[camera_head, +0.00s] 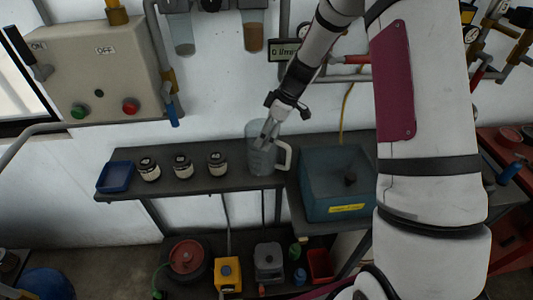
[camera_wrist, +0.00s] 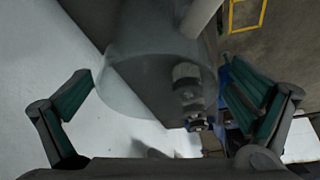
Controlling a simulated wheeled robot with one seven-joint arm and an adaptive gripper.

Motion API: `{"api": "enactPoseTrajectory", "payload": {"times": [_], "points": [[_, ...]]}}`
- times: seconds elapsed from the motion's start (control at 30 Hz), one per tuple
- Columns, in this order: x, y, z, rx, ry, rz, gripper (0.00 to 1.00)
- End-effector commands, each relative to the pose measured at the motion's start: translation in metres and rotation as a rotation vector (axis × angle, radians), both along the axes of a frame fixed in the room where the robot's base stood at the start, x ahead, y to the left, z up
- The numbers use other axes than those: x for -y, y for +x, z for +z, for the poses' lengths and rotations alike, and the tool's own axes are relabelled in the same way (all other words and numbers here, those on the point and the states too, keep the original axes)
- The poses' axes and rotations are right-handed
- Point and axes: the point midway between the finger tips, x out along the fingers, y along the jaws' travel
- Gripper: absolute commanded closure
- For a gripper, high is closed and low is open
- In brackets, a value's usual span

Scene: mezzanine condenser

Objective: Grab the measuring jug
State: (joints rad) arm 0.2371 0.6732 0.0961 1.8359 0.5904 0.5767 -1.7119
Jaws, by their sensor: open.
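The measuring jug (camera_head: 260,160) is a clear, greyish vessel with a pale handle on its right side. It stands upright on the dark bench near the right end of the shelf. My gripper (camera_head: 268,134) reaches down to it from above, its fingers overlapping the jug's upper part in the head view. In the wrist view the see-through jug (camera_wrist: 130,85) lies between the spread green-padded fingers of my gripper (camera_wrist: 162,88), with a gap visible on the left. The gripper is open; whether a finger touches the jug I cannot tell.
Left of the jug stand several dark jars (camera_head: 183,167) and a blue tray (camera_head: 115,177). A blue-grey box (camera_head: 335,183) with a yellow label is close on the right. A control panel (camera_head: 90,75) and pipes line the wall. A lower shelf holds a yellow box (camera_head: 228,273).

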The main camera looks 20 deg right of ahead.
Motion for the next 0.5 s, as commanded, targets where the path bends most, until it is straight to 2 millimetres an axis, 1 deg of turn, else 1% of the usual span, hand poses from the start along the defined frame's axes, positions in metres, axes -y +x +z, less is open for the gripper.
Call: {"api": "enactPoseTrajectory", "payload": {"times": [0.2, 0.3, 0.5], "points": [[-0.009, 0.005, -0.027, -0.003, 0.001, 0.000, 0.00], [-0.011, 0.007, -0.035, -0.001, 0.000, 0.000, 0.00], [-0.013, 0.009, -0.039, 0.001, 0.000, 0.000, 0.00]]}}
